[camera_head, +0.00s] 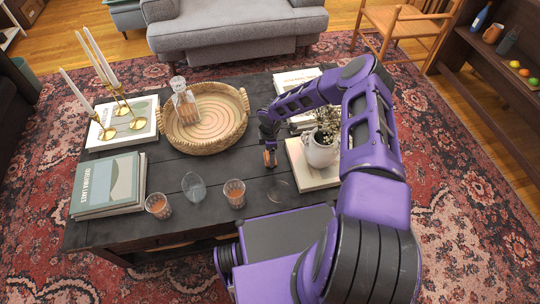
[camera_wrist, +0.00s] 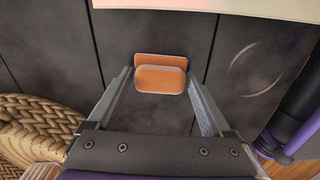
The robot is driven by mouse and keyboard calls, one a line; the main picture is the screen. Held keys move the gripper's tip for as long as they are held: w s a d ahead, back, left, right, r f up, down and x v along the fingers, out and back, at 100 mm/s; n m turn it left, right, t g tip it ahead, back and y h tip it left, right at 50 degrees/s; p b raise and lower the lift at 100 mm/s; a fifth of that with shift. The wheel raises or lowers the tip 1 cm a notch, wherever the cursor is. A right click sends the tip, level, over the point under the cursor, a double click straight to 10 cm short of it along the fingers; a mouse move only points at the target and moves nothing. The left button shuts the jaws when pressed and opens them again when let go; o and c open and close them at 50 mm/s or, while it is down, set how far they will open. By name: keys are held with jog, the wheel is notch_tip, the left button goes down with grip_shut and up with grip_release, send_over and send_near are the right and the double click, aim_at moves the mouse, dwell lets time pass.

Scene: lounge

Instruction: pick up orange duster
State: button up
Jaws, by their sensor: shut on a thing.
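The orange duster (camera_wrist: 161,76) is between the fingertips of my gripper (camera_wrist: 160,88) in the wrist view. Both fingers close on its sides. In the head view the orange duster (camera_head: 270,158) shows as a small orange patch below my gripper (camera_head: 269,148), over the dark table (camera_head: 215,165) between the round tray and the white vase. I cannot tell whether the duster touches the table or is just above it.
A woven tray (camera_head: 244,125) with a glass decanter (camera_head: 184,102) lies left of my gripper. A white vase (camera_head: 321,150) stands on a book close to the right. Several glasses (camera_head: 234,193) stand near the front edge. Candlesticks and books fill the left end.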

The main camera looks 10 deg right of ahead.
jog(key=shift+r, duration=0.15)
notch_tip(320, 180, up, 4)
jog(key=shift+f+p, duration=0.1)
jog(key=shift+p, duration=0.25)
jog(key=s, duration=0.5)
jog(key=s+b, duration=0.1)
jog(key=s, duration=0.4)
jog(key=s+b, duration=0.1)
jog(key=s, duration=0.5)
jog(key=shift+s+f, duration=0.1)
jog(key=shift+f, duration=0.3)
jog(key=shift+s+r+b, duration=0.1)
jog(key=shift+s+b, duration=0.35)
jog(key=shift+s, duration=0.45)
